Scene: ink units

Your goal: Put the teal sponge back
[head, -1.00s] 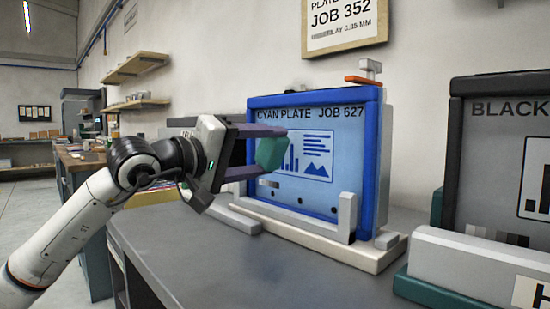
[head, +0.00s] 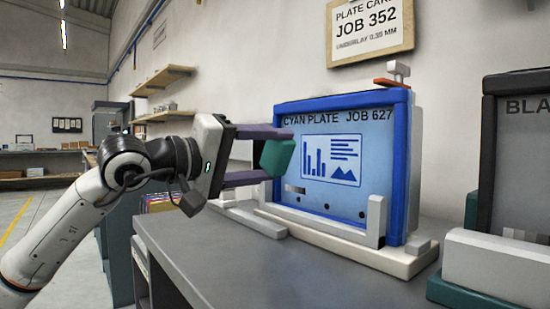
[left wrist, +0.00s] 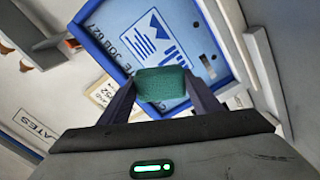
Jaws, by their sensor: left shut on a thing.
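The teal sponge (head: 278,157) is held between the fingertips of my left gripper (head: 268,158), in front of the left part of the blue-framed cyan plate (head: 340,122). In the left wrist view the sponge (left wrist: 162,86) sits between the two dark fingers, with the blue frame (left wrist: 118,68) behind it. I cannot tell whether the sponge touches the plate. My right gripper is not in view.
The plate stands upright in a pale holder (head: 400,262) on a grey bench (head: 250,275). A black-framed unit (head: 510,150) on a teal base stands at right. A job card (head: 370,30) hangs above. The bench front is clear.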

